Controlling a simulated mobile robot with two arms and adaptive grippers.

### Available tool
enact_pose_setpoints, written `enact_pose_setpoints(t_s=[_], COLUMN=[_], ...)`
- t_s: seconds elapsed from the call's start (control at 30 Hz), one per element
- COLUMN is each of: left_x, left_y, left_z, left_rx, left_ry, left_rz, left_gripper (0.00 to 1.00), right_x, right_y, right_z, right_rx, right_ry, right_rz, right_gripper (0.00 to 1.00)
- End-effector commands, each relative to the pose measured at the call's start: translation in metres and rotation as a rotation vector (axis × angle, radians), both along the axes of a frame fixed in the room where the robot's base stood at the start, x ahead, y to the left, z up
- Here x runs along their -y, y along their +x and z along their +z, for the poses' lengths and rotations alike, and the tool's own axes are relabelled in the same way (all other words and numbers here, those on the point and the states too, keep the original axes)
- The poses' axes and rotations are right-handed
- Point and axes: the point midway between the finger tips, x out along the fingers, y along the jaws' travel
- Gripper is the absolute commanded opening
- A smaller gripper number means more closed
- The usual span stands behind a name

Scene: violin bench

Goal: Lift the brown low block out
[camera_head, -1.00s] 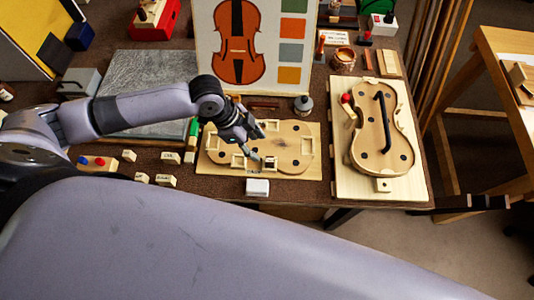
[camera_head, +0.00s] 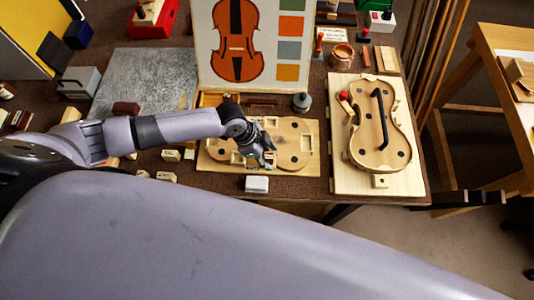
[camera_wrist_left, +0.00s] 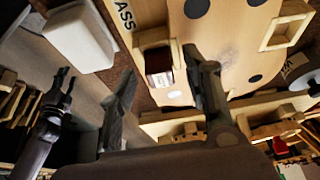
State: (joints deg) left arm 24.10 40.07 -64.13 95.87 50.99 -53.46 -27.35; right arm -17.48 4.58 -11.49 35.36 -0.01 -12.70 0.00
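The brown low block (camera_wrist_left: 159,78) shows in the left wrist view, sitting in a small light wooden frame (camera_wrist_left: 152,38) at the edge of the violin-shaped board (camera_wrist_left: 222,50). My left gripper (camera_wrist_left: 160,60) is open, with one finger on each side of the block in the picture; I cannot tell whether they touch it. In the head view my left gripper (camera_head: 266,158) is over the front of the board (camera_head: 305,165) and hides the block. A dark gripper, apparently my right one (camera_wrist_left: 66,80), shows at the left of the wrist view; its opening is unclear.
A white block (camera_head: 257,184) lies just in front of the board. Several small wooden pieces lie to the left. A violin body on a pale panel (camera_head: 345,180) stands at the right, and a picture board (camera_head: 205,40) stands behind.

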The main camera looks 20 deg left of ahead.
Motion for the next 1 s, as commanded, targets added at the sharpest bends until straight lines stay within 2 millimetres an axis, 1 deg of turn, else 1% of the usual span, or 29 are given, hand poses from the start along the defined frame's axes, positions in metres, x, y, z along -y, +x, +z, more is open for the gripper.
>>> enact_pose_setpoints(t_s=[0.03,0.23,0.63,0.7,0.73,1.0], left_x=[-0.0001,-0.0001,-0.0003,-0.0003,-0.0002,-0.0002], left_y=[0.0000,0.0000,0.0000,0.0000,0.0000,0.0000], left_z=[0.0001,0.0003,0.0004,0.0004,0.0005,0.0005], left_rx=[0.000,0.000,0.000,0.000,0.000,0.000], left_ry=[0.000,0.000,0.000,0.000,0.000,0.000], left_rz=[0.000,0.001,0.001,0.001,0.001,0.001], left_gripper=[0.40,0.26,0.00,0.00,0.18,0.01], right_x=[-0.0001,-0.0005,-0.0004,-0.0004,-0.0004,-0.0003], right_y=[0.0025,0.0082,0.0079,0.0078,0.0078,0.0072], right_z=[0.0001,0.0005,0.0006,0.0005,0.0005,0.0005], right_rx=[0.004,0.013,0.013,0.012,0.012,0.011], right_ry=[0.000,0.001,0.001,0.001,0.001,0.000], right_rz=[0.000,0.000,-0.001,-0.001,-0.001,-0.001], right_gripper=[0.41,0.41,0.41,0.41,0.41,0.41])
